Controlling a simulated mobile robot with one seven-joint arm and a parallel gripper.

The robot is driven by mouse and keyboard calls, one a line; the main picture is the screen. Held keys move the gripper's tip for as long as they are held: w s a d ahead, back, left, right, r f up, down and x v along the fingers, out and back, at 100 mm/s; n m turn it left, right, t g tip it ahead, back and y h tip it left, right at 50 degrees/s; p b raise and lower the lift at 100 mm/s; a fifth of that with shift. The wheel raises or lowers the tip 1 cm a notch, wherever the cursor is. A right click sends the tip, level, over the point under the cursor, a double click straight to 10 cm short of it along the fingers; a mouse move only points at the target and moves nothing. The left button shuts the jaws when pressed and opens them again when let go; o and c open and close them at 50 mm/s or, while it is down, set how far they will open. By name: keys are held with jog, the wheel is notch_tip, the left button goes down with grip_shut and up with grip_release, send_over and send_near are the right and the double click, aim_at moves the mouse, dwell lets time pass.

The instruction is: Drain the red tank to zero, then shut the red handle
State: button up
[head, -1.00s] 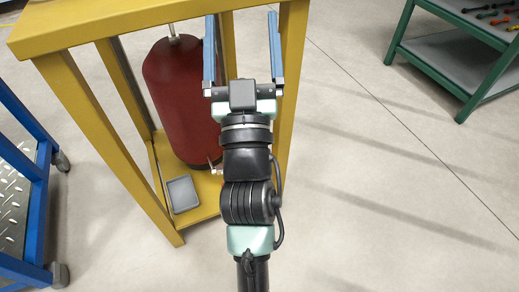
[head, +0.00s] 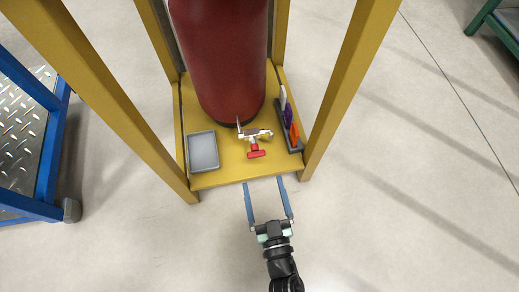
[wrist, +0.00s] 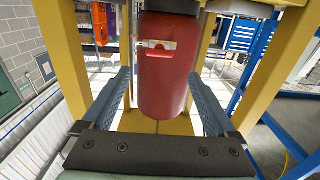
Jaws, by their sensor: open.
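The red tank (head: 225,60) stands in a yellow frame, its top out of the head view. It also shows in the wrist view (wrist: 165,85). The red handle (head: 256,154) sits on a small metal valve (head: 254,134) at the tank's near foot; in the wrist view the red handle (wrist: 160,54) shows against the tank. My gripper (head: 264,182) is open and empty, just outside the frame's front edge, its two blue fingers pointing toward the handle without touching it. No gauge reading is legible in these frames.
A grey tray (head: 203,151) lies left of the valve on the yellow base. A dark rack (head: 290,138) with white, purple and orange items stands at its right. Yellow posts (head: 347,85) flank the opening.

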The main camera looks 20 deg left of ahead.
aim_at(256, 154)
jog(key=b+x, duration=0.4)
jog(key=x, duration=0.5)
jog(key=shift+w+f, duration=0.1)
jog(key=shift+w+a, duration=0.3)
jog(key=shift+w, duration=0.05)
jog(key=c, duration=1.4)
jog(key=shift+o, duration=0.2)
